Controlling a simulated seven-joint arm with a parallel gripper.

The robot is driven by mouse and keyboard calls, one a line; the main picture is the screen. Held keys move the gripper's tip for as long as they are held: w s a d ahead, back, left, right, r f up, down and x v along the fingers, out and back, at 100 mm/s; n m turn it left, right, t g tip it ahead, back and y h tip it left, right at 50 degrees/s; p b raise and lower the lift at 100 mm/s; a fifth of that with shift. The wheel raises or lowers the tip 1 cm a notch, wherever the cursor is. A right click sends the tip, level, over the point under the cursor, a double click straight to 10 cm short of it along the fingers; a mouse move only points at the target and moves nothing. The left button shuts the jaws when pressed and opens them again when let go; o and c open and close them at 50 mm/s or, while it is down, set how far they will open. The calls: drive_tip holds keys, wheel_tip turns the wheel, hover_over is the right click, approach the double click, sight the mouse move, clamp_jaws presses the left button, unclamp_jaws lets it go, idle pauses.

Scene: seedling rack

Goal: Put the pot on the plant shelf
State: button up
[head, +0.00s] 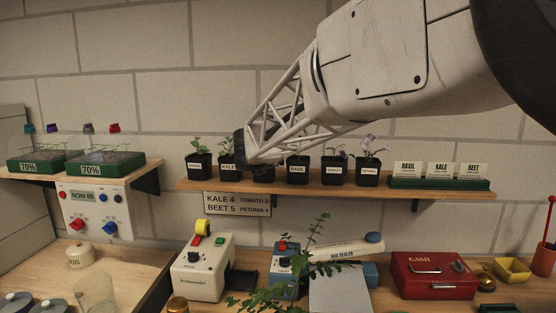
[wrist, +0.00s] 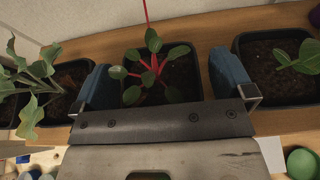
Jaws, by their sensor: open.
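In the wrist view a black square pot (wrist: 192,78) with a red-stemmed, green-leaved seedling (wrist: 150,75) stands upright on the wooden plant shelf (wrist: 98,45). My gripper (wrist: 163,82) is open, with one blue finger on each side of this pot; I cannot tell whether they touch it. In the head view my gripper (head: 245,150) is over the left half of the plant shelf (head: 340,191), and this pot (head: 263,175) shows only partly beneath it, its label hidden.
Neighbouring pots stand close on both sides, including KALE (head: 228,162) and BASIL (head: 297,173). A green rack of seed packets (head: 440,184) fills the shelf's right end. Below, the bench holds a white machine (head: 203,268), a leafy plant (head: 318,240) and a red cash box (head: 433,277).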

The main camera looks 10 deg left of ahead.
drive_tip(key=shift+r, duration=0.15)
drive_tip(key=v, duration=1.2)
idle(0.6)
drive_tip(key=s+d+n+y, duration=0.45)
drive_tip(key=d+n, duration=0.25)
drive_tip(key=n, duration=0.4)
drive_tip(key=s+d+f+n+g+h, duration=0.1)
drive_tip(key=s+d+f+n+g, duration=0.2)
drive_tip(key=s+d+f+n, duration=0.4)
drive_tip(key=s+d+f+n+g+h, duration=0.2)
drive_tip(key=s+d+f+n+g, duration=0.2)
drive_tip(key=s, duration=1.1)
drive_tip(key=s+d+f+n+g+h, duration=0.1)
drive_tip(key=s+d+f+n+g, duration=0.3)
drive_tip(key=s+d+f+n, duration=0.6)
drive_tip(key=s+d+n, duration=0.2)
drive_tip(key=d+n, duration=0.1)
drive_tip(key=shift+d+f+n+h, duration=0.25)
drive_tip(key=shift+f+n+h, duration=0.1)
drive_tip(key=shift+f+n, duration=0.05)
